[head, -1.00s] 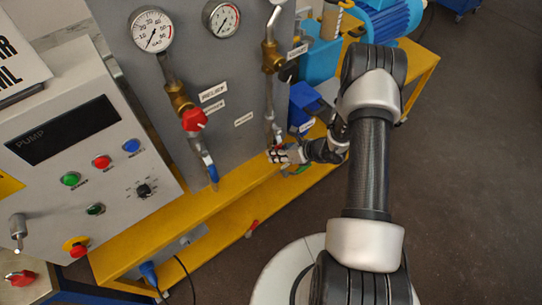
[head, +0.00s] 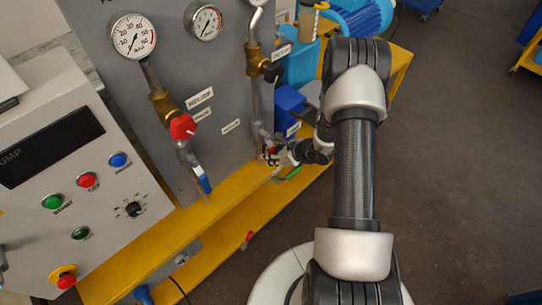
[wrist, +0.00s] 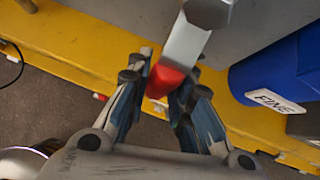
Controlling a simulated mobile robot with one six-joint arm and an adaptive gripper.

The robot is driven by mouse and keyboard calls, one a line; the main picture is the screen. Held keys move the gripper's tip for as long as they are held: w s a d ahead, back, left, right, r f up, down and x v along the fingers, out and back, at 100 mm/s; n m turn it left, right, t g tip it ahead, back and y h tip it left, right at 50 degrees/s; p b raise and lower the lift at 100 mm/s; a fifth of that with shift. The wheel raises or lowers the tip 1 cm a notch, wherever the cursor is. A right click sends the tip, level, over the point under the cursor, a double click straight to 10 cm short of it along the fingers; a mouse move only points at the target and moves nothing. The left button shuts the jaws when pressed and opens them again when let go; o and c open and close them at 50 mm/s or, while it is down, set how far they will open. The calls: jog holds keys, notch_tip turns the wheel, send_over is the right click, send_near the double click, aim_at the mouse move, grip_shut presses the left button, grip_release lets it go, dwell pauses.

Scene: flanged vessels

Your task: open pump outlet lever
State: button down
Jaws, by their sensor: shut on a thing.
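A flat silver lever (wrist: 186,45) with a red end (wrist: 166,80) shows in the wrist view, pointing down toward me. The red end sits between the two fingers of my gripper (wrist: 160,82), which are shut on it. In the head view my gripper (head: 270,155) is at the lower end of the right-hand vertical pipe (head: 256,108) on the grey panel. The lever is largely hidden there by the fingers and wrist.
A yellow frame (head: 215,212) runs below the panel. A blue container (wrist: 285,75) with a label stands close on the right. A red handle (head: 183,127) and a blue-tipped lever (head: 204,184) sit on the left pipe. Open floor (head: 450,180) lies right.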

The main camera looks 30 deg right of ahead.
jog(key=c, duration=1.4)
grip_release()
jog(key=v, duration=1.2)
jog(key=shift+d, duration=0.1)
jog(key=shift+w, duration=0.1)
